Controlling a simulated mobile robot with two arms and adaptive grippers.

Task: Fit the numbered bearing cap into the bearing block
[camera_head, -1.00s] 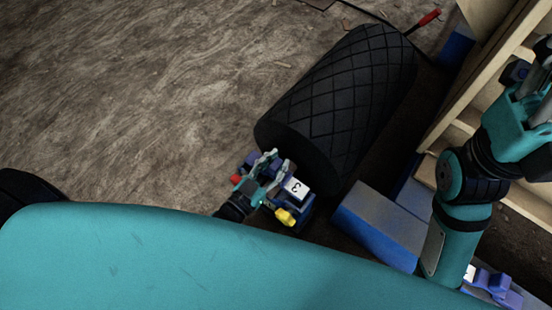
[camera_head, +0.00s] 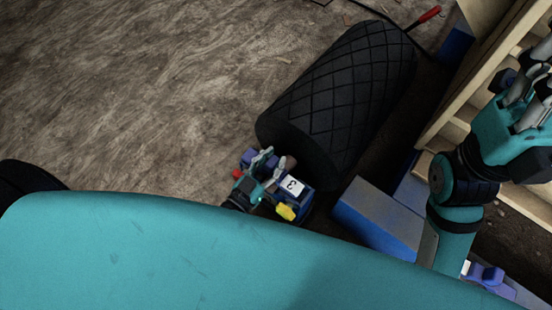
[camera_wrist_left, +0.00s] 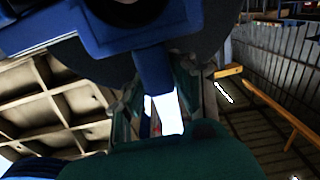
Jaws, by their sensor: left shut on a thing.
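A dark blue part with a white label reading 3, which looks like the numbered bearing cap (camera_head: 292,187), is at the near end of the black roller in the head view. My left gripper (camera_head: 272,170) is beside it, its grey fingers toward the roller. In the left wrist view a blue piece (camera_wrist_left: 155,75) reaches down between my left fingers (camera_wrist_left: 170,105), which are shut on it. A yellow part (camera_head: 286,212) is just below the label. I cannot make out the bearing block or whether the cap touches it. My right gripper (camera_head: 522,92) is at the right edge; its jaw opening is unclear.
The large black roller (camera_head: 340,95) with a diamond pattern lies just beyond. A blue box-shaped block (camera_head: 380,217) stands to the right. A wooden frame (camera_head: 470,90) runs along the right side. The brown ground (camera_head: 140,90) at upper left is mostly clear.

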